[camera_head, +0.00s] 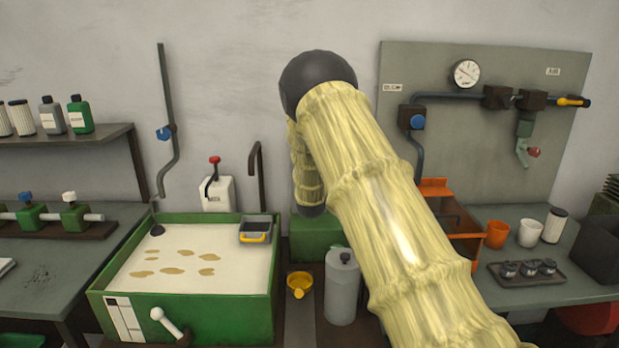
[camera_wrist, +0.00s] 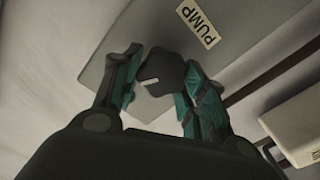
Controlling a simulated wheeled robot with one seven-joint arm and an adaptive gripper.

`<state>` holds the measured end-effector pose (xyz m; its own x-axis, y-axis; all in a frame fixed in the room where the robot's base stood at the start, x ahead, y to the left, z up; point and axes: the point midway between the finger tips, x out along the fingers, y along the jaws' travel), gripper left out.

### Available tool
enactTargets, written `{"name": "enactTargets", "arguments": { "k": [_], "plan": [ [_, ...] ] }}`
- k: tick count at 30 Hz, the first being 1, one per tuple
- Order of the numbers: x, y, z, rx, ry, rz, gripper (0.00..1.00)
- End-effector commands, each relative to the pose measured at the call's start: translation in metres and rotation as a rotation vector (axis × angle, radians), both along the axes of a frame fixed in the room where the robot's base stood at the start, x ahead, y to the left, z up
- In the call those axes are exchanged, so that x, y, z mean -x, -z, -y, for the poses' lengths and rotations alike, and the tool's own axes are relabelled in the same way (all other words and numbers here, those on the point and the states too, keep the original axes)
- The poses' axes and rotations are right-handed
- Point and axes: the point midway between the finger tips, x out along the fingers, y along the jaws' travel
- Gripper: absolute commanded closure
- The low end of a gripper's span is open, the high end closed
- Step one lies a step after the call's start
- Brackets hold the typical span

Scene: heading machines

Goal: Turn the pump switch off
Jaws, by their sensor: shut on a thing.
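The pump switch shows in the wrist view as a dark knob (camera_wrist: 164,66) with a small pale mark on its face. It sits on a grey plate (camera_wrist: 245,55) beside a white label (camera_wrist: 198,24) reading PUMP. My gripper (camera_wrist: 160,70) has one finger on each side of the knob and is shut on it. The finger on the right lies against the knob. In the head view my yellow-sleeved arm hides the gripper, and the switch is not visible there.
A green tank (camera_head: 190,318) of pale liquid stands left of my arm. A grey canister (camera_head: 342,290) and a yellow funnel (camera_head: 299,284) are beside it. A wall panel (camera_head: 440,65) with a gauge and pipes is at right, above a bench with cups (camera_head: 530,233).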

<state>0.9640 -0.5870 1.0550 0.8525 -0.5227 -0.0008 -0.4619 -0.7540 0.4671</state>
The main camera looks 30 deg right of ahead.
Motion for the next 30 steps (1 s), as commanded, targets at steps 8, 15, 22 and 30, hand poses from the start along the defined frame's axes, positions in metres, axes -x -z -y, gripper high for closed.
{"name": "enactTargets", "arguments": {
  "k": [8,15,22,30],
  "plan": [
    [-0.0013,0.0029,-0.0029,0.211,-0.002,-0.128,0.81],
    [-0.0016,0.0038,-0.0034,0.344,-0.002,-0.210,0.81],
    [-0.0016,0.0031,-0.0031,0.417,-0.002,-0.255,0.82],
    [-0.0016,0.0029,-0.0031,0.445,-0.001,-0.273,0.82]
  ]
}}
